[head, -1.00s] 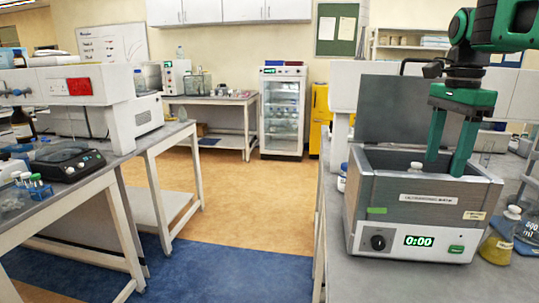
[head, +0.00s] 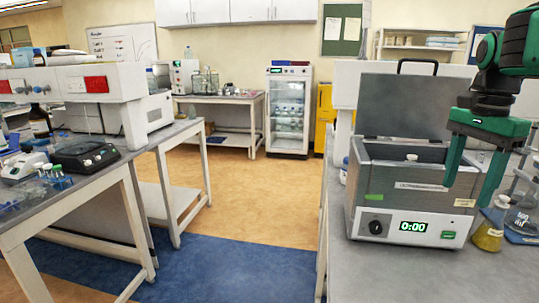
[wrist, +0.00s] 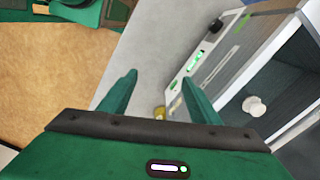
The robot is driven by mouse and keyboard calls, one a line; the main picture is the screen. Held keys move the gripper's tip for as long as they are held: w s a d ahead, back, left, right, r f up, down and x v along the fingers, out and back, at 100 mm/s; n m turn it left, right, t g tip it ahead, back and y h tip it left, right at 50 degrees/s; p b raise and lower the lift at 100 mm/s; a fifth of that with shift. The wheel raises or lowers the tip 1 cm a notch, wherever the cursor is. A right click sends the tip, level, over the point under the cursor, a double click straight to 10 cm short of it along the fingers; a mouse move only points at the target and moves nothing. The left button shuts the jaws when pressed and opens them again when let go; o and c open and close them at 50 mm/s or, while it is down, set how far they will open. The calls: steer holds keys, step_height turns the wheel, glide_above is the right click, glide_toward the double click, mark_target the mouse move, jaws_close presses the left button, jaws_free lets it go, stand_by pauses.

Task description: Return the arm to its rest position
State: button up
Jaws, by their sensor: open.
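My gripper (head: 467,194) is open and empty, at the right end of the grey ultrasonic bath (head: 385,205). Its green fingers point down and overlap the bath's right side in the head view. In the wrist view the gripper (wrist: 157,77) has nothing between its fingers, and the bath (wrist: 218,62) lies to the right. The bath's lid (head: 403,108) stands open and its display reads 0:00. A white cap (head: 411,157) shows inside the bath; it also shows in the wrist view (wrist: 253,104). What is under the cap is mostly hidden.
A flask of yellow liquid (head: 488,236) stands on the bench right of the bath, close to my gripper. Clear glassware (head: 522,222) is beyond it. The bench front (head: 400,275) is bare. Open floor (head: 235,200) lies between this bench and the left bench (head: 120,165).

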steer(key=s+f+n, duration=0.9)
steer(key=s+f, duration=1)
steer(key=s, duration=0.1)
steer(key=shift+s, duration=0.2)
steer(key=shift+w+d+f, duration=0.1)
steer(key=shift+w+f, duration=0.1)
steer(key=shift+w, duration=0.4)
